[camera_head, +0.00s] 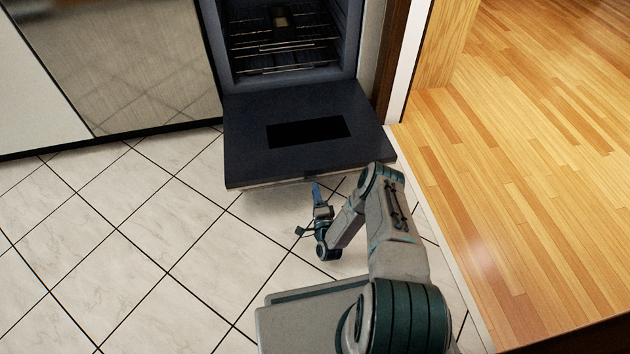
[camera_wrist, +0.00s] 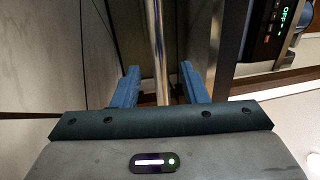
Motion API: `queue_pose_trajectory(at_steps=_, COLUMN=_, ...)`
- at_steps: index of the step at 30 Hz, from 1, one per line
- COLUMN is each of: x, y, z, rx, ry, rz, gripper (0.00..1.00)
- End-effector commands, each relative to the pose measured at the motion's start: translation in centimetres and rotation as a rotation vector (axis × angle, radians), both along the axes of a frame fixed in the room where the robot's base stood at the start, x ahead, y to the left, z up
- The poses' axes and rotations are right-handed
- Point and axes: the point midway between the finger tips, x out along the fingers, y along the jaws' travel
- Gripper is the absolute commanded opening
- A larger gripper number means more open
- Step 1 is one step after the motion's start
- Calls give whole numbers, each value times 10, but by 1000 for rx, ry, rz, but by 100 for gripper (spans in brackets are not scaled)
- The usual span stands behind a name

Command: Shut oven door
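The oven door (camera_head: 255,135) is dark with a black window and hangs open, folded down in front of the oven cavity (camera_head: 285,40). My gripper (camera_head: 316,184) is at the door's front edge, near its middle, low over the floor. In the wrist view my gripper (camera_wrist: 160,90) is open, its two blue fingers spread apart. A shiny metal bar (camera_wrist: 158,45), apparently the door handle, runs down the picture between the fingers. There is a gap on each side of it. How deep the bar sits between the fingers is unclear.
Wire racks (camera_head: 285,52) are inside the oven. A cabinet panel (camera_head: 125,60) stands to the left. A white door frame (camera_head: 408,65) and wooden floor (camera_head: 540,170) lie to the right. The tiled floor (camera_head: 150,250) at left is clear. A green-lit display (camera_wrist: 288,20) shows in the wrist view.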

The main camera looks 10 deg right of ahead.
Motion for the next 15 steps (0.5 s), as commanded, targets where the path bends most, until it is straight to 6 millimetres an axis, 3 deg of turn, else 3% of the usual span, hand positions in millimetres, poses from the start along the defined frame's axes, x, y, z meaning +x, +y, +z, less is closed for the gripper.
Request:
queue_pose_trajectory(at_steps=6, x=40, y=-3, z=5, rx=0, ry=-4, rz=-4, gripper=39)
queue_pose_trajectory(at_steps=15, x=60, y=-4, z=10, rx=0, ry=-1, rz=-6, gripper=39)
